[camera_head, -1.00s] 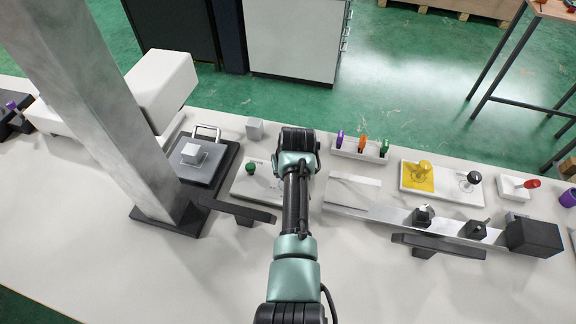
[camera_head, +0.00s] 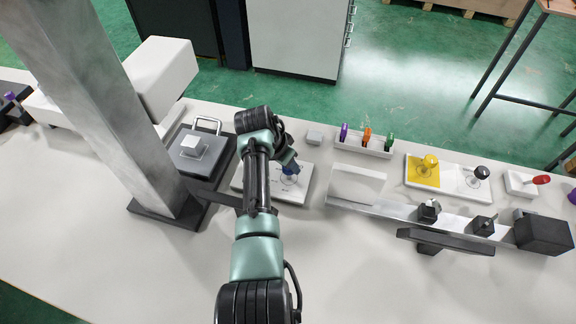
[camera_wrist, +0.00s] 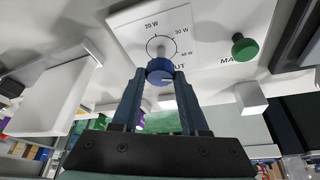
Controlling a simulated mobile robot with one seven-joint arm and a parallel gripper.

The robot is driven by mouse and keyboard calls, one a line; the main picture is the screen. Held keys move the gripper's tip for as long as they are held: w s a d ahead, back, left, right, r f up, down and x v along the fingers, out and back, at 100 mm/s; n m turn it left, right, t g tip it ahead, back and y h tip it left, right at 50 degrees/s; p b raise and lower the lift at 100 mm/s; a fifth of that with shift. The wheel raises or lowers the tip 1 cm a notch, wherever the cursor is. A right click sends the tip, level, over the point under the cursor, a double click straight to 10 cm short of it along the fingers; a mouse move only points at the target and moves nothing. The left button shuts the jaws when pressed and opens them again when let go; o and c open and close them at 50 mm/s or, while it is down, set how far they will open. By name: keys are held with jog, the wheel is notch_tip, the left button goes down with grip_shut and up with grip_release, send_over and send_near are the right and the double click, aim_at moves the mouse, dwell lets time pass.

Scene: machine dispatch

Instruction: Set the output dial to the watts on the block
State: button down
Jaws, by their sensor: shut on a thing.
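The output dial is a blue knob (camera_wrist: 160,72) on a white panel (camera_wrist: 130,35) marked 20 W, 30 W and 40 W in the wrist view. In the head view the blue knob (camera_head: 289,178) shows at the right part of the panel (camera_head: 293,195). My gripper (camera_wrist: 161,92) is shut on the knob, a finger on each side. The knob's pointer setting cannot be told. No watt figure is readable on either.
A green knob (camera_wrist: 244,47) is beside the dial. A tray with purple, orange and green items (camera_head: 363,148) stands behind right. A yellow-and-white board (camera_head: 448,180) and a metal rail (camera_head: 385,207) lie right. A grey column (camera_head: 120,110) rises at left.

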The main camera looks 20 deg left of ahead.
jog(key=shift+m+b, duration=0.35)
jog(key=shift+m, duration=0.25)
jog(key=shift+c, duration=2.1)
grip_release()
jog(key=v, duration=1.3)
jog(key=shift+a, duration=0.3)
jog(key=shift+f, duration=0.1)
